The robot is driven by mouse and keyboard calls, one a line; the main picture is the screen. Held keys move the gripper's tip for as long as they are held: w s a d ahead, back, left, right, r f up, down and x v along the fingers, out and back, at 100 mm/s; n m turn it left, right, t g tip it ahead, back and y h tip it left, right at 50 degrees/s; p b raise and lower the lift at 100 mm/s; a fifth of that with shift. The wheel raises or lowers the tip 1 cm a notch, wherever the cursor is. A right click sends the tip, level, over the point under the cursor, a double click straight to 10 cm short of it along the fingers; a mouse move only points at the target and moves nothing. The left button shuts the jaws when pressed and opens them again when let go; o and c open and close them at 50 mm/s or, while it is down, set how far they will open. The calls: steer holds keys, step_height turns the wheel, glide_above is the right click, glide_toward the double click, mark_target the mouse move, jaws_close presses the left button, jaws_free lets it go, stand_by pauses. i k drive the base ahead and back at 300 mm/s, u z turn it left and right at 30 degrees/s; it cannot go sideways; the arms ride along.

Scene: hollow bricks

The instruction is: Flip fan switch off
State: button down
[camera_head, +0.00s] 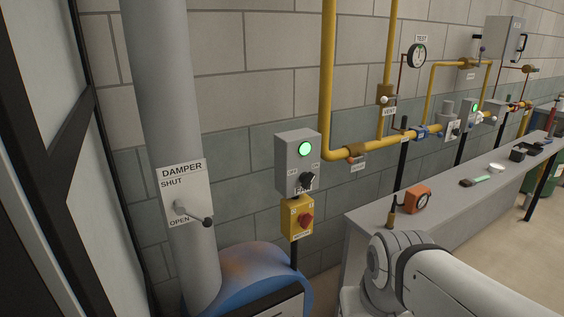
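The fan switch is a black rotary knob (307,181) on a grey box (290,166) in the middle of the head view, with a partly covered "FAN" label below it. A round green lamp (306,149) is lit above the knob. Small position marks flank the knob, and its pointer appears turned towards the upper right mark. My white arm shows at the lower right, apart from the box. My gripper is outside the view.
A yellow box with a red knob (306,219) hangs just below. A damper lever (194,213) sits on the grey duct at left. Yellow pipes (327,80) run along the wall. A grey bench (365,220) holds an orange gauge (417,199) and small tools.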

mark_target(306, 179)
steer(key=i, duration=1.05)
steer(key=z, duration=0.2)
